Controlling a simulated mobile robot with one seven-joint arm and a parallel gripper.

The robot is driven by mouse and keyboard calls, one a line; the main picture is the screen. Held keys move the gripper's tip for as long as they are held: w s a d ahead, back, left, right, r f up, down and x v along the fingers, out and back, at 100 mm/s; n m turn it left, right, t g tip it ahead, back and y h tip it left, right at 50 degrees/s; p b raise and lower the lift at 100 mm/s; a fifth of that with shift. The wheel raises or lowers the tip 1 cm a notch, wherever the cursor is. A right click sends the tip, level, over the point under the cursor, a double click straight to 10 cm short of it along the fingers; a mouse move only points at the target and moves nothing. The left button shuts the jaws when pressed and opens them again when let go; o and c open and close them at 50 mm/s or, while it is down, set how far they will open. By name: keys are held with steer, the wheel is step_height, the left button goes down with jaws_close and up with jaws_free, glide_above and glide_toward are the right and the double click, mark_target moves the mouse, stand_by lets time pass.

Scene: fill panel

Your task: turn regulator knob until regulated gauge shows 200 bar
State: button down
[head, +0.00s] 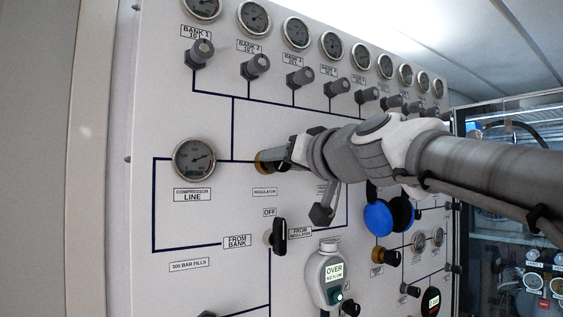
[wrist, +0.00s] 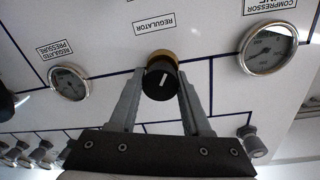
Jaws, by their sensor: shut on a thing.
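My gripper (wrist: 160,77) is shut on the knob, one grey finger on each side. The gripper (head: 278,158) points at the panel from the right in the head view. The regulated pressure gauge (wrist: 70,82) is left of the knob in the wrist view; its reading is too small to tell. My arm hides this gauge in the head view.
The compressor line gauge (head: 194,158) is left of the knob. A black FROM BANK selector (head: 280,236) is below, by the OFF label. A row of bank gauges (head: 254,18) and grey bank knobs (head: 256,67) runs above. A handheld OVER display (head: 328,275) hangs lower down.

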steer(key=shift+m, duration=0.3)
steer(key=shift+c, duration=1.8)
jaws_free()
steer(key=b+v, duration=0.3)
steer(key=v, duration=1.4)
steer(key=shift+s, duration=0.2)
steer(key=shift+d, duration=0.1)
